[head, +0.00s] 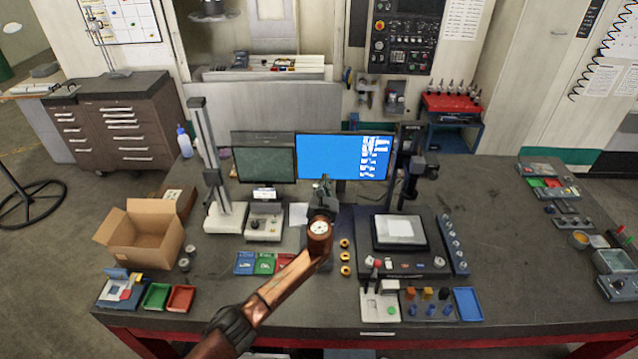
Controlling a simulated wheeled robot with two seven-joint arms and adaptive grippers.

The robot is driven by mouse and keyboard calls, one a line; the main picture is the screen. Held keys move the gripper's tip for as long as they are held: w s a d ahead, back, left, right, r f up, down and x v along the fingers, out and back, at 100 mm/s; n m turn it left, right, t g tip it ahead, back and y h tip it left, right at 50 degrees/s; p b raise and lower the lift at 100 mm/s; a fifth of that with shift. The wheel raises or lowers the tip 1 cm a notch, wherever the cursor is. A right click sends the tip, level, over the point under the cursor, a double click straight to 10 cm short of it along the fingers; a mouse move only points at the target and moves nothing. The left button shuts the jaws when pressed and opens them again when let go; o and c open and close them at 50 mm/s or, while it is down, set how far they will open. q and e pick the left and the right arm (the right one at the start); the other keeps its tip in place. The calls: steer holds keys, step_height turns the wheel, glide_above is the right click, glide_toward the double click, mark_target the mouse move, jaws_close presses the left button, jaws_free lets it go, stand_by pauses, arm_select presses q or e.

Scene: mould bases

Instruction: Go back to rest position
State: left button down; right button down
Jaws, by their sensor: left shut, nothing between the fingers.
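My left arm rises from the bottom of the head view and reaches over the middle of the workbench (520,270). My left gripper (325,183) is at its far end, small and dark, in front of the blue-lit monitor (340,157). It is shut and holds nothing. The fingers are hard to make out against the screen. My right gripper does not show in this view.
An open cardboard box (140,238) stands at the left. A measuring stand (222,215) and a dark screen (264,164) are left of the gripper. A flat machine (400,237) is at right. Small blue, green and red trays (264,263) lie beside the arm.

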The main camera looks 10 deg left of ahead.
arm_select(q)
steer(key=shift+s+r, duration=0.2)
steer(key=shift+s, duration=0.15)
